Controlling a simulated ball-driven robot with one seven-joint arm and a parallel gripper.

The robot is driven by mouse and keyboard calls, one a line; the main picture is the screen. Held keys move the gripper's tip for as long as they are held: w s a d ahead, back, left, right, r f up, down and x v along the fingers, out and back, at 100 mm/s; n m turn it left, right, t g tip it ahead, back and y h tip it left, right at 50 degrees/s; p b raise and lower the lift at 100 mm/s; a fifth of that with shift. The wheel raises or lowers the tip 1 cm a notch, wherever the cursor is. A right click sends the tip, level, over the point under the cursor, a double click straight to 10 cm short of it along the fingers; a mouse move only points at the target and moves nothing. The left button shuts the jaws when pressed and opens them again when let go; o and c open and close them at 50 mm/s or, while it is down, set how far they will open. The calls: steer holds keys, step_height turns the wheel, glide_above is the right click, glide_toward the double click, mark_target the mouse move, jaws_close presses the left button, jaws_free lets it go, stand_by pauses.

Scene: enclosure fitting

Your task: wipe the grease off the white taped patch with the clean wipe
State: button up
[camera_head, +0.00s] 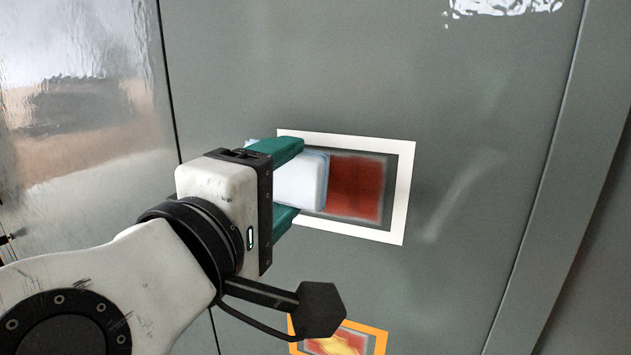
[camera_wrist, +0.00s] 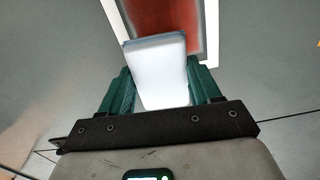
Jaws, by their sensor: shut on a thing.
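The white taped patch (camera_head: 409,177) is a white tape frame on the grey panel, with a dark red grease smear (camera_head: 355,187) inside it. My gripper (camera_head: 288,180) has green fingers and is shut on a white wipe (camera_head: 300,185) with a bluish edge. The wipe is at the left part of the frame and covers the left side of the patch. In the wrist view the wipe (camera_wrist: 160,70) sits between the fingers, with the red smear (camera_wrist: 165,15) beyond it. I cannot tell whether the wipe touches the panel.
An orange-framed patch (camera_head: 380,340) with red and yellow marks lies below, partly hidden by my arm. A shiny panel (camera_head: 80,90) stands at the left. A vertical edge (camera_head: 560,130) runs down the right. The grey panel around the white frame is flat and mostly clear.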

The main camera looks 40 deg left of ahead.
mark_target(320, 186)
steer(key=shift+x, duration=1.1)
steer(key=shift+w+d, duration=0.15)
steer(key=shift+d, duration=0.8)
steer(key=shift+w+d, duration=0.2)
steer(key=shift+d, duration=0.8)
steer(key=shift+w, duration=0.1)
steer(key=shift+a, duration=0.1)
steer(key=shift+s+a, duration=0.15)
steer(key=shift+a, duration=0.8)
steer(key=shift+s+a, duration=0.15)
steer(key=shift+a, duration=0.8)
